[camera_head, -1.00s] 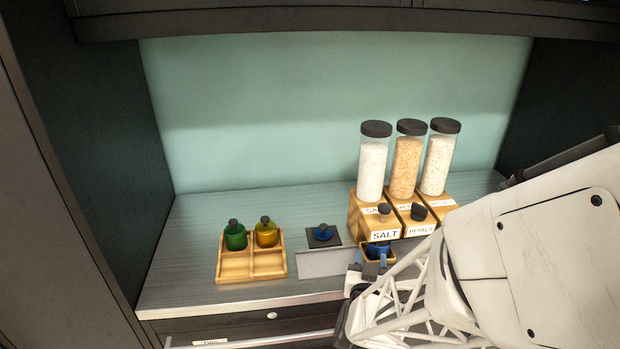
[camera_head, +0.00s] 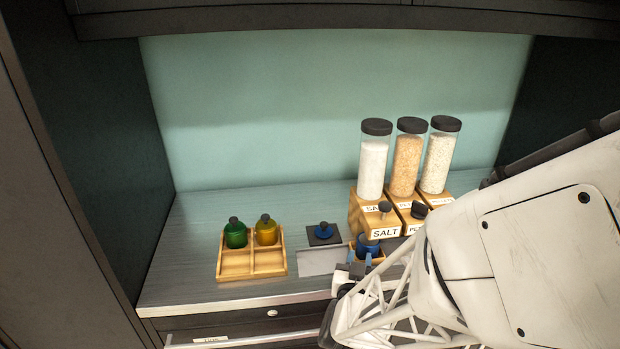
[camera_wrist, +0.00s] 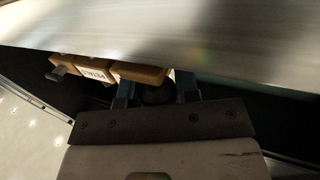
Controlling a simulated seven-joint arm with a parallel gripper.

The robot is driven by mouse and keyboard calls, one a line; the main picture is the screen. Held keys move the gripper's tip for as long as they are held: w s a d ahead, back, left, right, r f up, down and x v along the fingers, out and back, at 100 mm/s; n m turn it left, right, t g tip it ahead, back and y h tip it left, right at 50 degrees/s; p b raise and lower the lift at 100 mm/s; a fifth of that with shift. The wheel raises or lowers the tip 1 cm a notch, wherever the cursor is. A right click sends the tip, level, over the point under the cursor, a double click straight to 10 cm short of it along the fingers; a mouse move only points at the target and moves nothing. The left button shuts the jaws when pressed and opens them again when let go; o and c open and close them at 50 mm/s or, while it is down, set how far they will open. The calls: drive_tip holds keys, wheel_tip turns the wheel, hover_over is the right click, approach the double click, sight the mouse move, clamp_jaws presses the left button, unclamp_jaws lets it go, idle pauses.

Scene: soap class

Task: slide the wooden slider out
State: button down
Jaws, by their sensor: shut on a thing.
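The wooden slider (camera_head: 379,260) is a small wooden tray at the front of the salt dispenser (camera_head: 385,228), which is labelled SALT. In the wrist view, the two blue-grey fingers stand either side of a dark round thing (camera_wrist: 157,94), and the exact contact is too dark to see.
A wooden tray (camera_head: 252,275) at the left holds a green jar (camera_head: 235,234) and a yellow jar (camera_head: 266,231). A blue-topped item (camera_head: 323,231) sits on a dark square. A grey flat plate (camera_head: 318,262) lies left of the slider. The PETALS dispenser (camera_head: 418,214) stands to the right.

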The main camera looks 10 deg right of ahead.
drive_tip(key=shift+a, duration=4.85)
drive_tip(key=c, duration=0.9)
unclamp_jaws()
drive_tip(key=shift+s, duration=0.15)
drive_tip(key=v, duration=0.7)
drive_tip(key=shift+s+a, duration=0.15)
drive_tip(key=shift+s, duration=0.05)
drive_tip(key=shift+s+a, duration=0.1)
drive_tip(key=shift+s, duration=0.1)
drive_tip(key=shift+v, duration=1.8)
